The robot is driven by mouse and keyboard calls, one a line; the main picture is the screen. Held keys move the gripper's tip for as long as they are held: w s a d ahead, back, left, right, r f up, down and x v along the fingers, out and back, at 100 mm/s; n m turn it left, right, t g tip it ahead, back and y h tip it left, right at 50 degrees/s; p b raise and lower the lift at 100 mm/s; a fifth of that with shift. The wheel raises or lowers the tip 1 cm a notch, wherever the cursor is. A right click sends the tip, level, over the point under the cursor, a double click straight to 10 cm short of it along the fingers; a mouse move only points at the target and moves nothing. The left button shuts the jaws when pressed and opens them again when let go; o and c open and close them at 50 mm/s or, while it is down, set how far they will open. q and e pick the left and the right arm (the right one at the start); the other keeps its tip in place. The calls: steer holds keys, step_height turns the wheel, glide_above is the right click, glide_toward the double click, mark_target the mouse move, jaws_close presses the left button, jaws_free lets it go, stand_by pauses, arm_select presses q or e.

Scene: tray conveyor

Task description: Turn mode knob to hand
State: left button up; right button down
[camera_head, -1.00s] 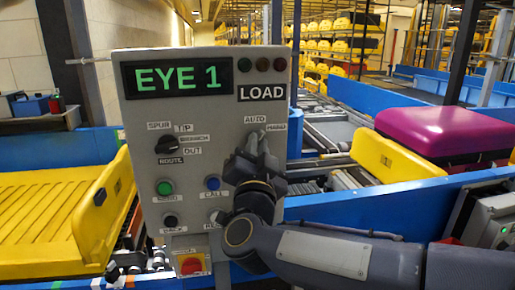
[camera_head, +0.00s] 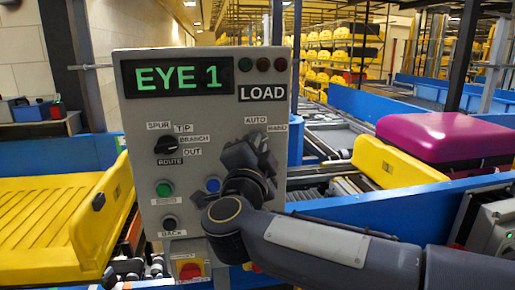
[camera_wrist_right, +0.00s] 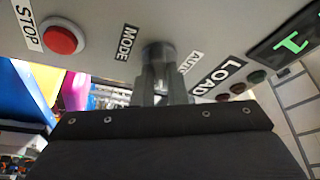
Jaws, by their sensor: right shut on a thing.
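The grey control panel (camera_head: 220,107) faces me, with a display reading "EYE 1" and a "LOAD" label. The mode knob shows in the right wrist view (camera_wrist_right: 157,52), between the "MODE" and "AUTO" labels. In the head view my right gripper covers the knob, below the "AUTO" and "HAND" labels (camera_head: 277,127). In the right wrist view the gripper fingers (camera_wrist_right: 160,82) reach up to the knob. My left gripper is not in view.
The panel also carries a black route knob (camera_head: 169,145), a green button (camera_head: 164,189), a blue button (camera_head: 213,185) and a red stop button (camera_wrist_right: 62,38). A yellow tray (camera_head: 395,164) with a magenta case (camera_head: 445,135) is on the conveyor at right. Another yellow tray (camera_head: 45,215) is at left.

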stand_by(0.3)
steer(key=c, duration=1.4)
jaws_free()
steer(key=shift+c, duration=0.2)
steer(key=b+v, duration=0.2)
steer(key=v, duration=0.5)
steer(key=shift+s, duration=0.4)
